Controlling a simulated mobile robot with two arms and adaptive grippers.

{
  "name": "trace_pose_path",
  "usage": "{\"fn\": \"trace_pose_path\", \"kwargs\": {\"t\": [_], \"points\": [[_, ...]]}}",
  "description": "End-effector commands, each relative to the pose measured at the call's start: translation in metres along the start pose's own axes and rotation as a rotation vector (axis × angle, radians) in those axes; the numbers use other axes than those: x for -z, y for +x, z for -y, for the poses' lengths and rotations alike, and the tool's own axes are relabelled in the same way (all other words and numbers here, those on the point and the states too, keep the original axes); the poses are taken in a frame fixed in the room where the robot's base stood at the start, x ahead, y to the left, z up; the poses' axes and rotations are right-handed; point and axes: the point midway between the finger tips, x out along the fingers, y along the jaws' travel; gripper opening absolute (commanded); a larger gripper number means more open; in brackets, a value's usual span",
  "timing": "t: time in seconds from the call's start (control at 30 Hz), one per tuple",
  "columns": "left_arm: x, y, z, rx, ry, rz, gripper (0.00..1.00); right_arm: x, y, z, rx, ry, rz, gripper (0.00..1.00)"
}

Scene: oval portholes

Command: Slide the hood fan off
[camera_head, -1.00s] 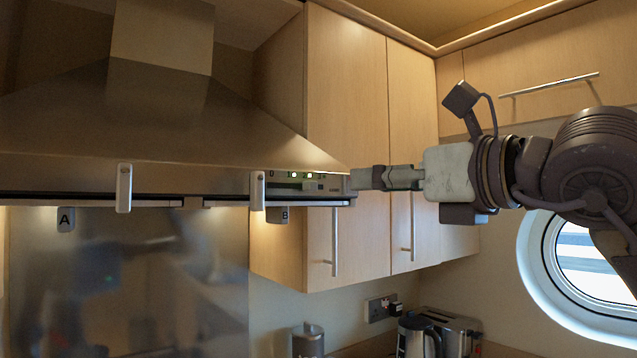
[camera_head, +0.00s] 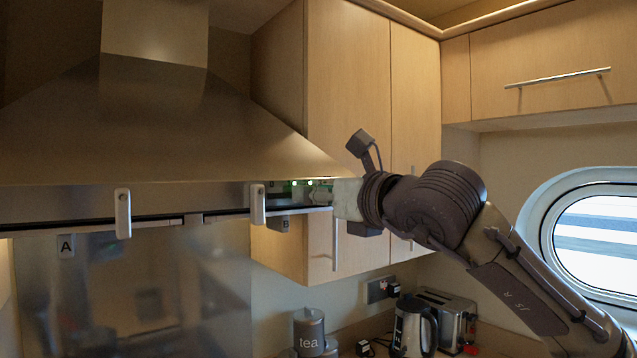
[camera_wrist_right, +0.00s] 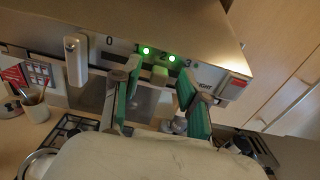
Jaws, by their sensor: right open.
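The steel range hood (camera_head: 150,130) has a control strip on its front edge, also in the right wrist view. There the strip is marked 0 to 3, and two green lights (camera_wrist_right: 158,54) are lit. A small pale green slider knob (camera_wrist_right: 160,74) sits just below the 2. My right gripper (camera_wrist_right: 158,78) is open, its green-padded fingers on either side of the knob; a visible gap remains, and I cannot tell whether either finger touches it. In the head view the right gripper (camera_head: 322,190) is at the strip's right end and hides part of it. My left gripper is not in view.
A red light switch (camera_wrist_right: 238,83) is right of the fingers. Wall cabinets (camera_head: 350,90) stand close right. Kettle (camera_head: 414,325) and toaster (camera_head: 448,310) are on the counter below.

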Motion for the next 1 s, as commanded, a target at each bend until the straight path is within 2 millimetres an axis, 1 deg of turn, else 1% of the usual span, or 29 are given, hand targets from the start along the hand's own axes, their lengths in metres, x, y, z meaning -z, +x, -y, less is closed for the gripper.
{"fn": "trace_pose_path", "kwargs": {"t": [0.23, 0.27, 0.5, 0.53, 0.87, 1.0], "points": [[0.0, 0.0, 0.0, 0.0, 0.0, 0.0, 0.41, 0.001, 0.001, 0.0, 0.0, 0.0, 0.0, 0.44], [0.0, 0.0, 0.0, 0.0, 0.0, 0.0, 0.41, 0.001, 0.001, 0.0, 0.0, 0.0, 0.0, 0.42], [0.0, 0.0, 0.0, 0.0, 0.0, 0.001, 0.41, 0.001, 0.001, 0.0, 0.0, 0.0, 0.0, 0.02], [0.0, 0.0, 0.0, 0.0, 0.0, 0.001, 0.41, 0.001, 0.001, 0.0, 0.0, 0.0, 0.0, 0.0], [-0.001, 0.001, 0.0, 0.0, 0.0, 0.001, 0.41, 0.001, 0.001, -0.001, 0.0, 0.0, 0.0, 0.0], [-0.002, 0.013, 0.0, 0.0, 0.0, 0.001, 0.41, 0.004, 0.002, -0.009, -0.002, 0.0, 0.0, 0.0]]}}
